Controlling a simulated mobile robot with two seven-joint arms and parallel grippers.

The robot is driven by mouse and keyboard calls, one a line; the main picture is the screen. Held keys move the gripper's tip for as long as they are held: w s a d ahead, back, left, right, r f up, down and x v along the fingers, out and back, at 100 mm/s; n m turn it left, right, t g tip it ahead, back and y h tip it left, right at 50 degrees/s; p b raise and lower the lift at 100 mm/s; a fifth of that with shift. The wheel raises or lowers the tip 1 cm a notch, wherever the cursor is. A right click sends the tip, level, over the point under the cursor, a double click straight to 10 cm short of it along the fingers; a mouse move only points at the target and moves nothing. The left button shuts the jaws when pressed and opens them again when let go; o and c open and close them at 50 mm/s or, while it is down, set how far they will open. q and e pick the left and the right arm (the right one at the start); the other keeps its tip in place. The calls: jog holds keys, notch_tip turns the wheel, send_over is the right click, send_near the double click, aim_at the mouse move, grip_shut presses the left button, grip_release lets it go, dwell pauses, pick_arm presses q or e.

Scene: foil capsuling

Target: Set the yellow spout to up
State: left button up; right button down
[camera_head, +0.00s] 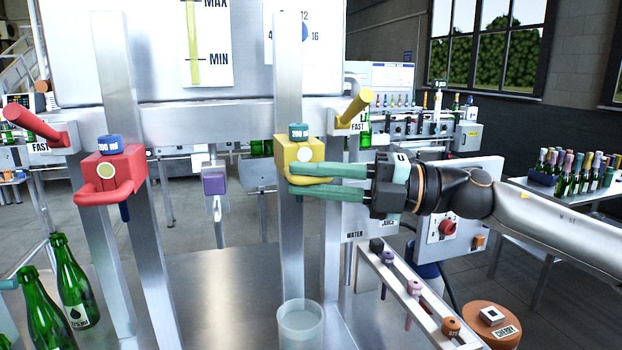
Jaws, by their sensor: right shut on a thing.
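The yellow spout (322,181) is a curved yellow piece at the front of a yellow block (284,153) on a metal post. The block carries a teal "200 ml" knob (299,131). The spout lies low and roughly level, not pointing up. My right gripper (294,180) comes in from the right. Its green fingers are shut on the spout and hide part of it. A teal fingertip of my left gripper (8,284) shows at the lower left edge; the rest is cut off, so its opening cannot be judged.
A clear glass (300,325) stands below the yellow block. A red block with a red spout (108,194) is on the left post. Green bottles (75,285) stand lower left. A yellow lever (356,107) rises at the upper right. A sloped rack (400,285) stands lower right.

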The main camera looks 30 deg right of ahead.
jog(key=shift+d+r+t, duration=0.15)
jog(key=shift+r+t, duration=0.15)
jog(key=shift+r, duration=0.25)
jog(key=c, duration=0.8)
grip_release()
jog(key=shift+f, duration=0.15)
jog(key=shift+f, duration=0.1)
jog(key=shift+s+d+f+b, duration=0.2)
jog(key=shift+f+b, duration=0.05)
jog(key=shift+b, duration=0.35)
jog(key=b+v, duration=0.6)
jog(key=shift+s+d, duration=0.1)
jog(key=shift+d, duration=0.15)
jog(key=v, duration=0.1)
jog(key=b+v, duration=0.1)
jog(key=v, duration=0.3)
jog(key=shift+s+d+r+b, duration=0.1)
jog(key=shift+r+b, duration=0.25)
jog(key=shift+b, duration=0.05)
